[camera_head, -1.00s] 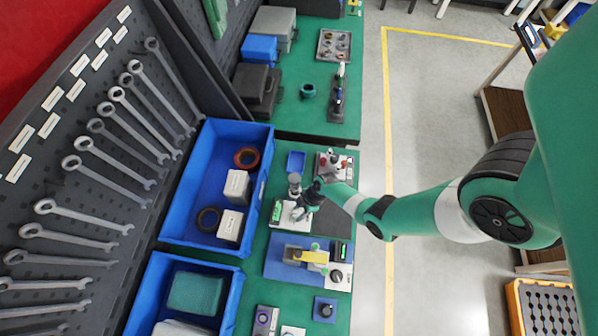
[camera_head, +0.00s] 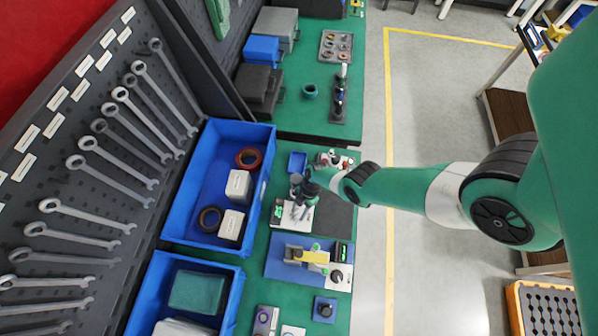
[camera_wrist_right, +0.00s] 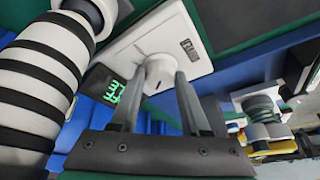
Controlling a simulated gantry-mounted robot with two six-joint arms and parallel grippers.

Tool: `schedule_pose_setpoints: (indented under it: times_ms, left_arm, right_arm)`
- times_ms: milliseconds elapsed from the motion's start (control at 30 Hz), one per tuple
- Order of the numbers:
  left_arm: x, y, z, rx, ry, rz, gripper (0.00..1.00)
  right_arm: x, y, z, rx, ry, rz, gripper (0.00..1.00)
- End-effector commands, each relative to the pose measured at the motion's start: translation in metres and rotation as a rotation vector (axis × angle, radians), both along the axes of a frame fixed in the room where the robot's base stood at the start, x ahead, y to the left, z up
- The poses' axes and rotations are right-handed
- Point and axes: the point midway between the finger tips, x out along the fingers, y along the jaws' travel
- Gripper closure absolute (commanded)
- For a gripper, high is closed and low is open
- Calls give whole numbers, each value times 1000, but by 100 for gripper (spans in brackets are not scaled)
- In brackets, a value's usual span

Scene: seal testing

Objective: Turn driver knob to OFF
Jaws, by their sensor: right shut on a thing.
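The driver (camera_head: 304,222) is a white unit on the green bench in the head view, largely covered by my right gripper (camera_head: 299,209). A short dark mark shows on the knob. The label is too small to read. My left gripper is not in view.
A blue bin (camera_head: 190,238) lies left of the driver. A blue-based fixture with a yellow bar (camera_head: 312,257) stands just in front.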

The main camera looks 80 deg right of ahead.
Motion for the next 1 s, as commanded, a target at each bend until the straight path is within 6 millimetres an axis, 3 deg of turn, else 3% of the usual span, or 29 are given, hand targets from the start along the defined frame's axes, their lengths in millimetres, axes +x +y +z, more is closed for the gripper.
schedule_pose_setpoints:
  times_ms: [267, 300, 467, 767, 867, 1000]
  left_arm:
    - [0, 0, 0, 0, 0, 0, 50]
    - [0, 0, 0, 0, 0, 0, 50]
    - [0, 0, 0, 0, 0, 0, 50]
    - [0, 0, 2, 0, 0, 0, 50]
    - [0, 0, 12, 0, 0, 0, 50]
    - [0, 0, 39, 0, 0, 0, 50]
  right_arm:
    - [0, 0, 0, -1, 0, 1, 100]
    - [0, 0, 0, -1, 0, 1, 52]
    - [0, 0, 1, 0, 0, 0, 24]
    - [0, 0, 3, 1, 0, -1, 24]
    - [-1, -3, 13, 1, -1, -2, 24]
    - [-5, -11, 40, 0, 0, -3, 24]
